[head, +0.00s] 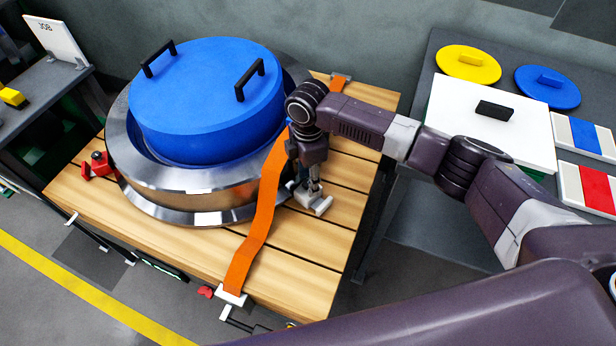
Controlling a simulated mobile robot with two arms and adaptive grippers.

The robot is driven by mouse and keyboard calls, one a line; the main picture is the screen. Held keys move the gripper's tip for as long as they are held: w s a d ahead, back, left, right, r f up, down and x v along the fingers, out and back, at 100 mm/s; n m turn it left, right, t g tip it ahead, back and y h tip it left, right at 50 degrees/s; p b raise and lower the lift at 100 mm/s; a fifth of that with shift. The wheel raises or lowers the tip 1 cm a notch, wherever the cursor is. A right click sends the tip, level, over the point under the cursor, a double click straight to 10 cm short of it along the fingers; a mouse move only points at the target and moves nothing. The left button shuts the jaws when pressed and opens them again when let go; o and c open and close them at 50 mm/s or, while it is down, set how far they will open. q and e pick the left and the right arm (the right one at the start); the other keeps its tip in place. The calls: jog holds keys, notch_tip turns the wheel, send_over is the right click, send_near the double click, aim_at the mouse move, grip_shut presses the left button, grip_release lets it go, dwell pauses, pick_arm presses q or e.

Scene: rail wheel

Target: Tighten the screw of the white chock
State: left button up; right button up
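The white chock (321,204) sits on the wooden pallet (285,245), at the right side of the steel rail wheel (180,180). My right gripper (313,182) points down right above the white chock, at its screw. Its fingers are small here and partly hidden by the wrist, so I cannot tell whether they are closed on the screw. The screw itself is mostly hidden. A red chock (97,166) stands at the wheel's left side. My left gripper is not in view.
A blue lid (205,100) with two black handles sits in the wheel. An orange strap (262,215) runs beside the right gripper down to the pallet's front edge. A grey table (440,215) at right carries yellow and blue discs and panels. A job card (56,38) stands at left.

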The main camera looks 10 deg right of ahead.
grip_shut()
dwell(0.3)
